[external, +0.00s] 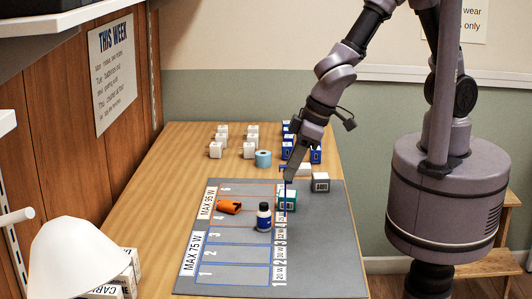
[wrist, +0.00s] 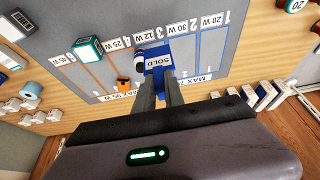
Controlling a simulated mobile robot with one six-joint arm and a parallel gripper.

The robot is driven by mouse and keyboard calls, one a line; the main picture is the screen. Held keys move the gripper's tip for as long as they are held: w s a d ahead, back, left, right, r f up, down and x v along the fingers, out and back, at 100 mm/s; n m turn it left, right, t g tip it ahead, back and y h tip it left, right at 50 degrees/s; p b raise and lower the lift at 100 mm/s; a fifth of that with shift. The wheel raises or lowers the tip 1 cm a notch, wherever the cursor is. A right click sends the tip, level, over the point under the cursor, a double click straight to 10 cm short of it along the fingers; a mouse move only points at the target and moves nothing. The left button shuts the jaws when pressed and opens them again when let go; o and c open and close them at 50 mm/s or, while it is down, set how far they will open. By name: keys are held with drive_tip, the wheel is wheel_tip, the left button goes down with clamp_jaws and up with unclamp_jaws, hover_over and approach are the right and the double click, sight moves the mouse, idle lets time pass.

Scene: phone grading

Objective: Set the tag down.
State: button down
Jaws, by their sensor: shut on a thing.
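The tag is a blue piece marked SOLD (wrist: 158,62), held between the two fingers of my gripper (wrist: 158,84) in the wrist view. In the external view my gripper (external: 288,176) points down over the right side of the grey mat (external: 325,240), and the tag shows as a thin blue upright strip (external: 285,193) beside the teal box (external: 290,203). I cannot tell whether the tag touches the mat. The mat has numbered lanes, some blue, some orange, with watt labels along one edge.
A dark blue bottle (external: 264,218) and an orange object (external: 229,206) are on the mat near the tag. A grey box (external: 320,182) stands at its back right. A teal roll (external: 263,158) and rows of small boxes (external: 222,138) stand behind. The front lanes are clear.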

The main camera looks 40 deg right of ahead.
wheel_tip(320, 180, down, 2)
drive_tip(key=shift+w+f, duration=0.1)
drive_tip(key=shift+f, duration=0.1)
drive_tip(key=shift+a+f, duration=0.15)
drive_tip(key=w+a+f+p, duration=0.1)
drive_tip(key=w+a+f, duration=0.1)
drive_tip(key=a, duration=0.5)
drive_tip(key=w+a+f+p, duration=0.1)
drive_tip(key=w+a+f, duration=0.2)
drive_tip(key=w+a, duration=0.2)
drive_tip(key=shift+w+a, duration=0.15)
drive_tip(key=shift+a, duration=0.85)
drive_tip(key=shift+f, duration=0.15)
drive_tip(key=shift+f, duration=0.15)
drive_tip(key=c, duration=1.4)
unclamp_jaws()
drive_tip(key=shift+c, duration=0.2)
